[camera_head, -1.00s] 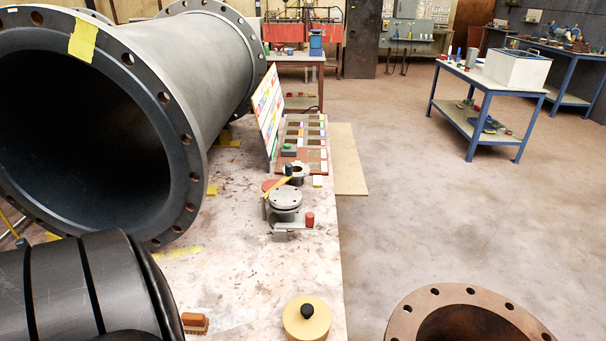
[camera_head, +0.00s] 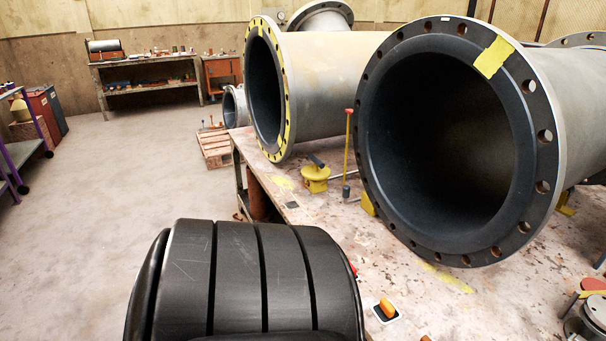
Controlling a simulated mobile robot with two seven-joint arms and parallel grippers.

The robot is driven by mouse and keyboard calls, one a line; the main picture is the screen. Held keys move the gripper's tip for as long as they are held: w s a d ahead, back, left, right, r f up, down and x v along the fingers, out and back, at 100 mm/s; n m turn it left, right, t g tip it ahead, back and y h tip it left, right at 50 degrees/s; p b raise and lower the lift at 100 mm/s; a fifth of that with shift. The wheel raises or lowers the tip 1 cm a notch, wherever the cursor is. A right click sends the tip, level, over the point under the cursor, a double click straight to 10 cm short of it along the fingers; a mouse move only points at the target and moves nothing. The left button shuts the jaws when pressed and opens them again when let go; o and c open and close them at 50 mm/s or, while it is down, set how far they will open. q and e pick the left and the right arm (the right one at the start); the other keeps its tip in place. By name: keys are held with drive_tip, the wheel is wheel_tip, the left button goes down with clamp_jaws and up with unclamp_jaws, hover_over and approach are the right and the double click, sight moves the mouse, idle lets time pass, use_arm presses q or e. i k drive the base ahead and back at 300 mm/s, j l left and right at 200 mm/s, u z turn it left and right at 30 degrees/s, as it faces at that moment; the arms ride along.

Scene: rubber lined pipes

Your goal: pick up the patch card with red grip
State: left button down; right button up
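A small white-edged dark card with an orange grip (camera_head: 386,309) lies on the workbench at the bottom, right of a large black grooved rounded body. I cannot tell whether it is a patch card, and its grip looks orange rather than red. A small red piece (camera_head: 353,269) shows at the black body's right edge, mostly hidden. Another small orange piece is cut off at the bottom edge. No card with a clearly red grip can be made out. Neither of my grippers is in view.
A large rubber-lined pipe (camera_head: 542,212) lies on the workbench (camera_head: 420,303), with a yellow-flanged pipe (camera_head: 284,122) behind it. The black grooved body (camera_head: 250,280) fills the bottom middle. A yellow fixture (camera_head: 316,180) stands between the pipes. The floor (camera_head: 90,200) at left is clear.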

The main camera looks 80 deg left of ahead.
sight(358, 278)
drive_tip(key=u, duration=2.15)
drive_tip(key=i+j+z, duration=0.15)
drive_tip(key=j+z, duration=0.2)
drive_tip(key=i+j+z, duration=0.15)
drive_tip(key=j+z, duration=0.6)
drive_tip(key=i+l, duration=0.05)
drive_tip(key=l, duration=0.05)
